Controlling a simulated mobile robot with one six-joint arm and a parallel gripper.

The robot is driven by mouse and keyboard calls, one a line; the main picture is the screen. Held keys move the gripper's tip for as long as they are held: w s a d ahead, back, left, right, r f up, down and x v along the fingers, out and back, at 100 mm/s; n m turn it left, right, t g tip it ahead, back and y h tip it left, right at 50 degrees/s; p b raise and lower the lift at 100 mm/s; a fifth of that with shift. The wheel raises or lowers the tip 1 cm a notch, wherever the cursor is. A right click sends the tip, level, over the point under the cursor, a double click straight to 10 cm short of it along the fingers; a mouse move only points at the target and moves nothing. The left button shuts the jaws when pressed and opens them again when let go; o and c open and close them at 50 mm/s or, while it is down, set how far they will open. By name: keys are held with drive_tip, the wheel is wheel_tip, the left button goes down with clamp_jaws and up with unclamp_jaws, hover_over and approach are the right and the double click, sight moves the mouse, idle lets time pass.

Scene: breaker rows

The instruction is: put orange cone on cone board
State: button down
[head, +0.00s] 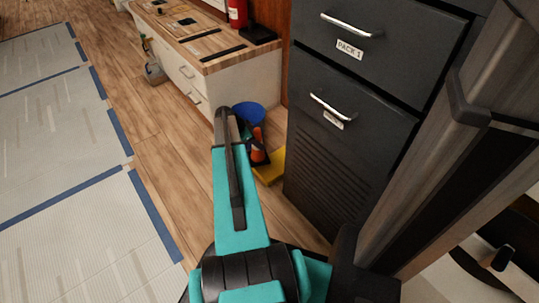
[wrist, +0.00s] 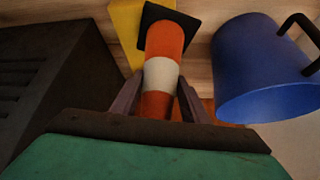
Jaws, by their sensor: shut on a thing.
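The orange cone (wrist: 165,42) has a white band and a square black base. It is between the fingers of my gripper (wrist: 158,98) in the wrist view, and they are shut on it. Its base points away from the gripper. The cone also shows in the head view (head: 257,139), low beside the dark cabinet. A flat yellow piece (head: 271,167), perhaps the cone board, lies on the floor by the cone's base. Part of it shows behind the base in the wrist view (wrist: 127,28). I cannot tell whether the base touches it.
A blue bucket (wrist: 262,70) with a dark handle stands close to the right of the cone. The dark drawer cabinet (head: 335,160) is on the other side. A white cabinet (head: 248,83) with a wooden top stands behind. Wooden floor (head: 165,150) is clear at left.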

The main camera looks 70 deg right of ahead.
drive_tip(key=s+b, duration=0.1)
drive_tip(key=s, duration=0.5)
drive_tip(key=shift+d+f+b, duration=0.25)
drive_tip(key=shift+f+b, duration=0.05)
drive_tip(key=shift+b, duration=0.05)
drive_tip(key=shift+f, duration=0.1)
wheel_tip(320, 180, down, 3)
drive_tip(key=shift+f+b, duration=0.15)
drive_tip(key=shift+b, duration=0.95)
drive_tip(key=c, duration=1)
unclamp_jaws()
